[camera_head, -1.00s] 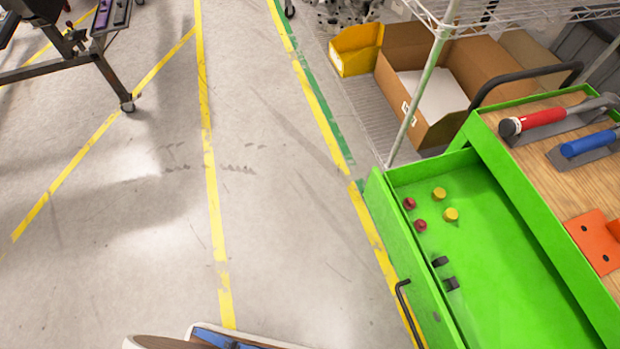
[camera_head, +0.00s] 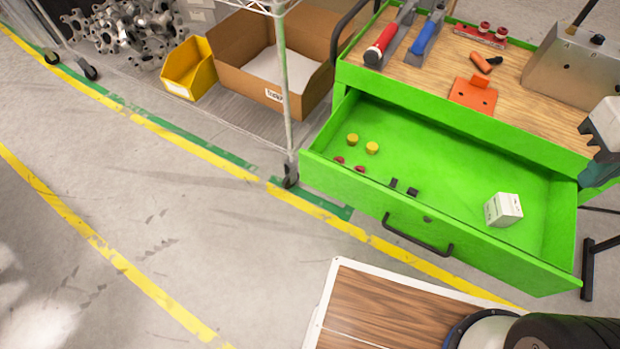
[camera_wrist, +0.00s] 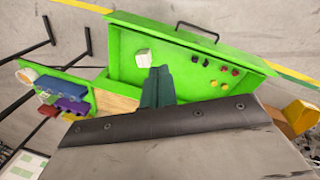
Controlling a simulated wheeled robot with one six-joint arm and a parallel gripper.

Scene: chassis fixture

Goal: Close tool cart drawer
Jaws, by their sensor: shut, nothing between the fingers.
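The green tool cart drawer (camera_head: 470,165) is pulled open at the right in the head view. Its front panel (camera_head: 350,196) carries a black bar handle (camera_head: 417,235). Inside lie yellow and red knobs, small black parts and a white box (camera_head: 503,209). In the wrist view the open drawer (camera_wrist: 190,62) fills the upper middle, with its handle (camera_wrist: 197,31) at the far edge. My gripper (camera_wrist: 157,73) is shut and empty; its dark fingers overlap the near side of the drawer in that view. I cannot tell its height above the drawer.
A wire shelf post (camera_head: 284,90) stands left of the drawer, beside a cardboard box (camera_head: 230,55) and a yellow bin (camera_head: 187,68). Floor left of the drawer front is clear.

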